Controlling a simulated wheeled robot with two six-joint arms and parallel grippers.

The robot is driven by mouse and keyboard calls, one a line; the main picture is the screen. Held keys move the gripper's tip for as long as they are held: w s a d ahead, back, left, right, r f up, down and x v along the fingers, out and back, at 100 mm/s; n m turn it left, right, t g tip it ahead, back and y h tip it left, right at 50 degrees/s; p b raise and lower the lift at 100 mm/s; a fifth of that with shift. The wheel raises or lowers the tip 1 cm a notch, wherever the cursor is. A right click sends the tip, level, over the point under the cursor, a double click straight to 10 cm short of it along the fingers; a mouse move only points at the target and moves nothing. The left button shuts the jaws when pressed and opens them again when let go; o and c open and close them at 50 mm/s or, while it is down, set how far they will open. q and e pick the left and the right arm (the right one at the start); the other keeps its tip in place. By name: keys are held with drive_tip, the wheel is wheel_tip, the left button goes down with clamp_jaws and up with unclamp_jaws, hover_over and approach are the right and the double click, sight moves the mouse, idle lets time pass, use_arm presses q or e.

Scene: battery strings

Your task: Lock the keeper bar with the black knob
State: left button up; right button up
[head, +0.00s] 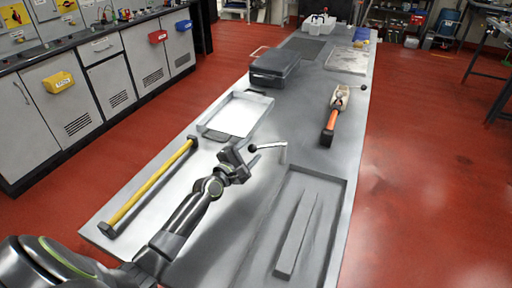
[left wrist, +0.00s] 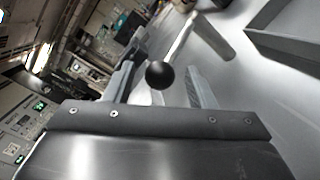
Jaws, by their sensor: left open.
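A black knob (head: 252,148) sits on the end of a pale rod (head: 270,146), which runs right to a short upright post (head: 284,155) on the grey table. I cannot tell which part is the keeper bar. My left gripper (head: 245,157) is open at the knob. In the left wrist view the knob (left wrist: 160,75) shows between the two spread fingers, with the rod running up and away to a grey cylinder (left wrist: 214,38). I cannot tell whether a finger touches the knob. My right gripper is not in view.
A yellow bar with dark ends (head: 150,188) lies at the table's left edge. A white tray (head: 228,132) and black case (head: 274,80) are beyond. A recessed tray (head: 335,187) is at the right front. An orange-handled tool (head: 328,127) lies farther back, near another dark knob (head: 363,87).

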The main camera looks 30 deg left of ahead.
use_arm(q)
drive_tip(key=shift+w+d+b, duration=0.15)
drive_tip(key=shift+w, duration=0.7)
drive_tip(key=shift+w+d+b, duration=0.1)
drive_tip(key=shift+w+b, duration=0.05)
drive_tip(key=shift+w, duration=0.7)
drive_tip(key=shift+c, duration=0.3)
clamp_jaws()
